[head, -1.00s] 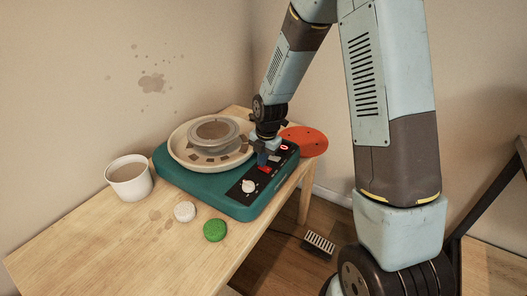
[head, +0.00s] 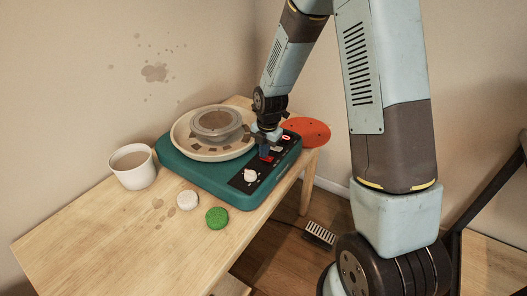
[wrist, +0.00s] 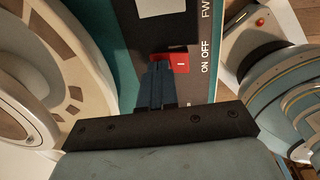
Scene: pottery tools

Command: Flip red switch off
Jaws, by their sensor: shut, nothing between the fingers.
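The red switch (wrist: 181,62) is on the black control panel of the teal pottery wheel, beside the printed words ON OFF in the wrist view. In the head view the red switch (head: 267,158) shows just beside my gripper's tips. My gripper (wrist: 157,74) is shut and empty, with its blue fingertips over the left part of the switch. In the head view my gripper (head: 264,151) points down at the panel. Whether the tips touch the switch I cannot tell, and they hide part of it.
The teal wheel (head: 235,200) stands on a wooden table (head: 110,237).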

